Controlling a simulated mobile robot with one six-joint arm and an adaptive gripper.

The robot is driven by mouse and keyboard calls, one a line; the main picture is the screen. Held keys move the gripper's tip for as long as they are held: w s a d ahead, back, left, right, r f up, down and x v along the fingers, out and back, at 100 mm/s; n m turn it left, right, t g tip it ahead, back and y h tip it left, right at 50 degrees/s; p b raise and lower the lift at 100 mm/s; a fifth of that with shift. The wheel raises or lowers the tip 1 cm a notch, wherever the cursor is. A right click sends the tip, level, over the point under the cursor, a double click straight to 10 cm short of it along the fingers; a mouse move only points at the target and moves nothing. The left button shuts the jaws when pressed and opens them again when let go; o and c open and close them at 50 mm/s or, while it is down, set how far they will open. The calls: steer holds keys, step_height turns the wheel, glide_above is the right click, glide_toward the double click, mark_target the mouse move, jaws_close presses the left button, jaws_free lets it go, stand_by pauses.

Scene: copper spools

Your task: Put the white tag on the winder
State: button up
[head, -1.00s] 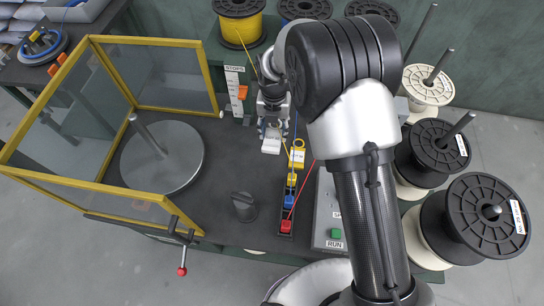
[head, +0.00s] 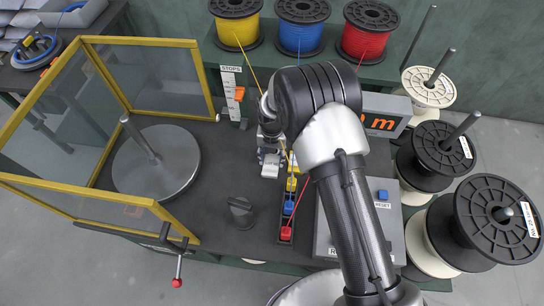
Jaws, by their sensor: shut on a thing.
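My gripper (head: 269,154) is over the middle of the bench, partly covered by my arm. It is shut on a white tag (head: 270,169), which sticks out below the fingers toward the front; its print is too small to read. The winder (head: 160,180), a grey round plate with an upright post, is to the left of my gripper, inside a yellow-framed clear guard (head: 140,42). No tag shows on the plate. I cannot tell how far above the bench the tag is.
Yellow (head: 236,22), blue (head: 302,25) and red (head: 369,30) wire spools stand at the back. A row of coloured clips (head: 288,208) is right of a black knob (head: 240,211). A control box (head: 388,222) is at right. Bare bench separates gripper and winder.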

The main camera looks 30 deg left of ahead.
mark_target(272, 160)
steer(key=o, duration=0.4)
steer(key=shift+f, duration=0.15)
steer(key=o, duration=0.5)
steer(key=shift+c, duration=0.2)
step_height(272, 160, up, 12)
steer(key=p, duration=0.3)
steer(key=shift+r, duration=0.2)
